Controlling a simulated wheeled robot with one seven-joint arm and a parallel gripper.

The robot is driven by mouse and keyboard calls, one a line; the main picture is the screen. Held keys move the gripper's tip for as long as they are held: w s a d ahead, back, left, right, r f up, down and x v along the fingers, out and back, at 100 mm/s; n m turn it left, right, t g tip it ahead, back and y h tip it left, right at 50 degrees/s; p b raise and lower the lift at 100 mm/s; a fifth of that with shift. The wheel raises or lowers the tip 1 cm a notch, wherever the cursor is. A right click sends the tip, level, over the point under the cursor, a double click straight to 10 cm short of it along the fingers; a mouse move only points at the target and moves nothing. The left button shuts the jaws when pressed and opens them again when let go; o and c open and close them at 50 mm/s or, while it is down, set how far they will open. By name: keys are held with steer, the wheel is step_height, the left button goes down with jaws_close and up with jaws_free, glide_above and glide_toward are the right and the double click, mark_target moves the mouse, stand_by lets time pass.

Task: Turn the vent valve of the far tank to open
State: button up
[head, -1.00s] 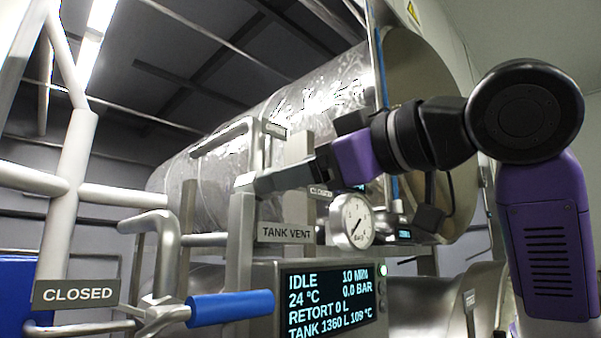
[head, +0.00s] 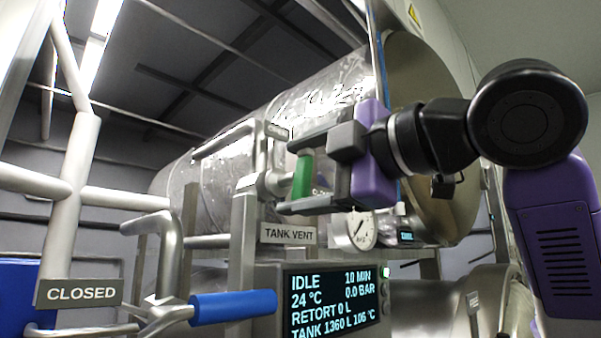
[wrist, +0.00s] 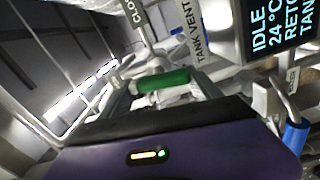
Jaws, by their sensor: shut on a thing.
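The green vent valve handle (head: 302,178) stands nearly upright at the end of a metal pipe, above the TANK VENT label (head: 287,233). My gripper (head: 303,174) is shut on this handle, one finger above and one below it in the head view. In the wrist view the green handle (wrist: 162,82) lies across between my fingers. The far tank (head: 240,140) is the large shiny cylinder behind. Part of another plate behind the handle is hidden by my gripper.
A pressure gauge (head: 356,229) is just below my gripper. The display (head: 332,300) below reads IDLE and 0.0 BAR. A blue handle (head: 233,305) with a CLOSED sign (head: 80,292) is at lower left. White pipes (head: 75,170) stand at the left.

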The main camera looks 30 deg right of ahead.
steer(key=shift+n, duration=0.9)
steer(key=shift+a+f, duration=0.1)
steer(key=o, duration=1.4)
steer(key=b+v, duration=0.2)
steer(key=v, duration=0.6)
